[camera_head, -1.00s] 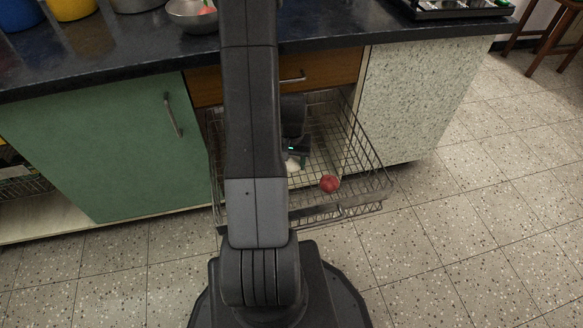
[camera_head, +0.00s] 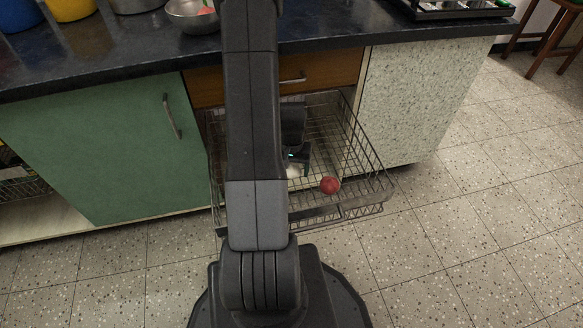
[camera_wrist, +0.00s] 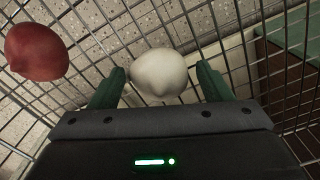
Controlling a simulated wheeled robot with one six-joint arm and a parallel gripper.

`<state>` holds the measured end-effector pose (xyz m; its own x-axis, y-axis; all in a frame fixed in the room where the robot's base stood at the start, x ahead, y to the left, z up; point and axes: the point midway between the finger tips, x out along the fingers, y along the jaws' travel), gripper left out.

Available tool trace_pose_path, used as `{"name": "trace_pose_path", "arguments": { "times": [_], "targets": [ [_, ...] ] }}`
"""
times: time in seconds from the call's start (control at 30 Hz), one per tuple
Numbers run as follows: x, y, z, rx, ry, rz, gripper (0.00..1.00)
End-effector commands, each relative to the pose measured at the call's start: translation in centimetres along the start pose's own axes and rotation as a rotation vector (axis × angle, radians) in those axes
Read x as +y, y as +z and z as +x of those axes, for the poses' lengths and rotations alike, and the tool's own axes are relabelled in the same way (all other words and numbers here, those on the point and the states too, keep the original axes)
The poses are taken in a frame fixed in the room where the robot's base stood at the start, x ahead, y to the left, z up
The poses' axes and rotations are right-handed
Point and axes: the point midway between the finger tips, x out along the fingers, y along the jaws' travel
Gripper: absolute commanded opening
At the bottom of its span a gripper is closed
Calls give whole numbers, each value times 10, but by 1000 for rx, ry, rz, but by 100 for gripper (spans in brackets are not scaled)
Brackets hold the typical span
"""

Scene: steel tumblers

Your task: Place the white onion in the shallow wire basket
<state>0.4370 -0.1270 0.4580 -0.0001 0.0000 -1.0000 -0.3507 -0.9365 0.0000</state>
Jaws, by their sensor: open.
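The white onion (camera_wrist: 160,72) lies in the wire basket (camera_wrist: 105,25), between and just beyond the fingertips of my gripper (camera_wrist: 160,85) in the wrist view. The fingers are open, one on each side of the onion, with a gap showing on both sides. In the head view a small part of the onion (camera_head: 293,171) shows below my gripper (camera_head: 297,160). The basket (camera_head: 372,165) is pulled out below the counter, and my arm hides its left part.
A red onion-like item (camera_head: 330,185) lies in the basket to the right of the white onion; it also shows in the wrist view (camera_wrist: 36,52). A dark counter (camera_head: 110,60) overhangs the basket. A steel bowl (camera_head: 192,15) stands on it.

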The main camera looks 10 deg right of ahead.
Motion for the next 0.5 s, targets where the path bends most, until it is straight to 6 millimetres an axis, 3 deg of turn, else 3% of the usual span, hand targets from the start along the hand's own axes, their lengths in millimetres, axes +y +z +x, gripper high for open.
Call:
{"name": "trace_pose_path", "arguments": {
  "times": [0.5],
  "targets": [
    [0,-1,-99,4,-1,0,72]
  ]
}}
